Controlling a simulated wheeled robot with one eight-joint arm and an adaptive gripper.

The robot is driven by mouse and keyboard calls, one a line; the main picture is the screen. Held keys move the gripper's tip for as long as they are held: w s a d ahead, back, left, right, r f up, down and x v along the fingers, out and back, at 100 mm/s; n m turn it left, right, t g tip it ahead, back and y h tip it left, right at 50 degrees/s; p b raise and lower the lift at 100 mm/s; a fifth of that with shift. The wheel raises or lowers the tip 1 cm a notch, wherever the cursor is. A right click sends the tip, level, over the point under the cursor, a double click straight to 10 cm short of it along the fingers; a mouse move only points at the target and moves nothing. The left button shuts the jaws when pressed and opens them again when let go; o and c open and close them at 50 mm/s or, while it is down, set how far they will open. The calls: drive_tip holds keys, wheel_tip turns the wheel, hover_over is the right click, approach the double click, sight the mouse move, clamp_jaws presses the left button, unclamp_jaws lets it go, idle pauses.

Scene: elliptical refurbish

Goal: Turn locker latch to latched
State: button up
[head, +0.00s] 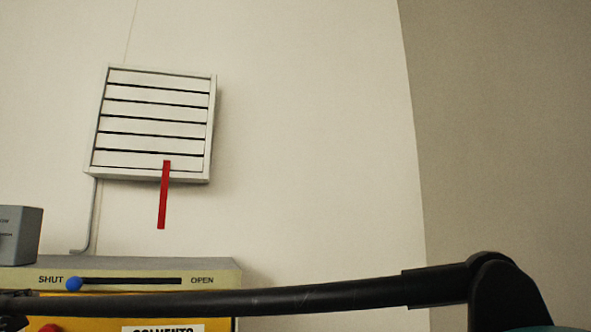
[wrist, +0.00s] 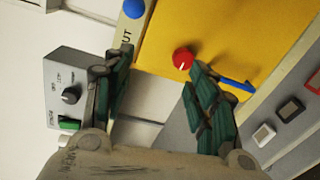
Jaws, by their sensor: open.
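The yellow locker front (wrist: 230,35) fills the upper right of the wrist view. A red round knob (wrist: 183,58) with a white mark, which looks like the latch, sits on it near the left edge. In the head view, the locker front (head: 80,306) is mostly hidden by my arm, and only the top of the red knob (head: 48,328) shows. My gripper (wrist: 160,62) is open and empty, its green-padded fingers apart. The knob lies just beyond the right fingertip; whether they touch cannot be told.
A blue slider knob (head: 74,284) is at SHUT on the top panel. A blue handle (wrist: 236,84) is close to the right finger. A grey box (wrist: 72,90) with a dial stands left. A white louvred vent (head: 155,120) with a red strip (head: 164,195) is on the wall.

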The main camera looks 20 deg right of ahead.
drive_tip(key=s, duration=0.6)
drive_tip(key=shift+a, duration=0.15)
idle(0.3)
idle(0.6)
